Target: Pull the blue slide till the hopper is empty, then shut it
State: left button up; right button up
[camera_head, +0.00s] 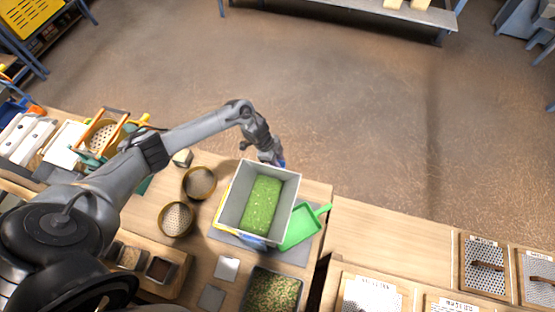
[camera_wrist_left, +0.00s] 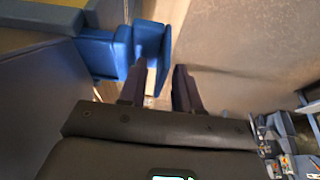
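The grey hopper (camera_head: 228,200) stands on the bench with green granular material (camera_head: 262,205) inside. At its far side a bit of blue slide (camera_head: 281,162) shows beside my left gripper (camera_head: 270,155). In the left wrist view the blue slide's upright end plate (camera_wrist_left: 153,42) lies at the fingertips of my left gripper (camera_wrist_left: 160,82). The plate reaches partly between the fingers, close to the left one. A gap shows on the right finger's side, so the gripper is open. My right gripper is not in view.
A green scoop (camera_head: 303,227) lies right of the hopper on a grey mat. Two round sieves (camera_head: 199,182) stand to the left. A tray of mixed grain (camera_head: 273,290) is in front. The bench to the right (camera_head: 385,240) is clear, with framed screens (camera_head: 484,266) beyond.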

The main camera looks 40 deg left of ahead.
pick_arm(q)
grip_shut()
dwell(1.5)
